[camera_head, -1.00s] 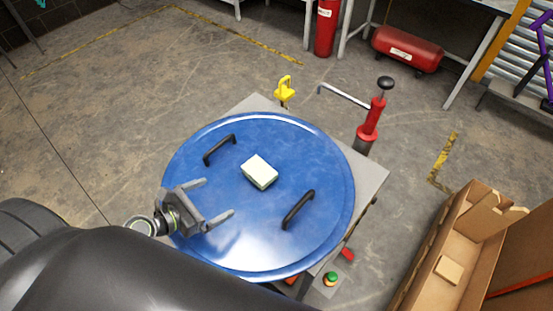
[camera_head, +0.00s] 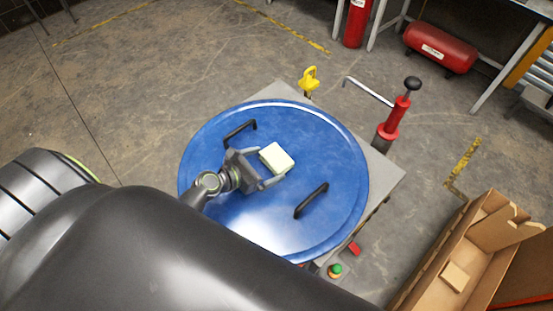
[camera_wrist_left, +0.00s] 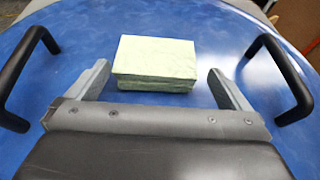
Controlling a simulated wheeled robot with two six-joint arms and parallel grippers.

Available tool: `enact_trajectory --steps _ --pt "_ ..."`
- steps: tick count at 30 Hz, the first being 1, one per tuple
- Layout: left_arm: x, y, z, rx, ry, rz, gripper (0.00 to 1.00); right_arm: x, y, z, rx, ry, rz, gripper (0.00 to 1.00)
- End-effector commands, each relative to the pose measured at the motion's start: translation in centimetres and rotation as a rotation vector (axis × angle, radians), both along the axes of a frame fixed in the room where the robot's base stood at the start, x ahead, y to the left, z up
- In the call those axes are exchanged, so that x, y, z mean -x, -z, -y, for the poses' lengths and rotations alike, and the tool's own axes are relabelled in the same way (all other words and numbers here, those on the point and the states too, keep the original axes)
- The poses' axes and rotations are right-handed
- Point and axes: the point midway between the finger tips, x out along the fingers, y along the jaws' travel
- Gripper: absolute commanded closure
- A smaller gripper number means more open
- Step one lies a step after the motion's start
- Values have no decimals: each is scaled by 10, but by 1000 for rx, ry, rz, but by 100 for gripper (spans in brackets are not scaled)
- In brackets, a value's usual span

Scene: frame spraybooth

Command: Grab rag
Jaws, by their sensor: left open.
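The rag (camera_head: 277,158) is a pale yellow-green folded block lying on the round blue lid (camera_head: 240,222), between its two black handles. In the left wrist view the rag (camera_wrist_left: 156,62) sits straight ahead, just beyond and between the fingertips. My left gripper (camera_head: 267,168) is open, low over the lid, with its fingers reaching to the near side of the rag. In the left wrist view the gripper's fingers (camera_wrist_left: 157,82) are spread wider than the rag and apart from it. My right gripper is not in view.
One black handle (camera_head: 240,132) stands left of the rag and another (camera_head: 311,200) right of it. A yellow hook-like part (camera_head: 309,79) and a red pump-like cylinder (camera_head: 397,118) stand behind the lid. A cardboard box (camera_head: 470,255) is at the lower right.

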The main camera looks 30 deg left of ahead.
Motion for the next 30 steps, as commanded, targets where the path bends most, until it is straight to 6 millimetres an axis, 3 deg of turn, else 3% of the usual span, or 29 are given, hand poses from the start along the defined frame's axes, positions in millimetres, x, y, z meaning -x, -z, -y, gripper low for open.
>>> enact_trajectory --steps 12,22,30 --pt "-42 15 15 1 0 1 0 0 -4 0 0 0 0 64" --pt "-46 17 17 0 0 1 0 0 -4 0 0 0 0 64" --pt "-46 16 17 0 0 1 33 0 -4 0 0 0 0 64"
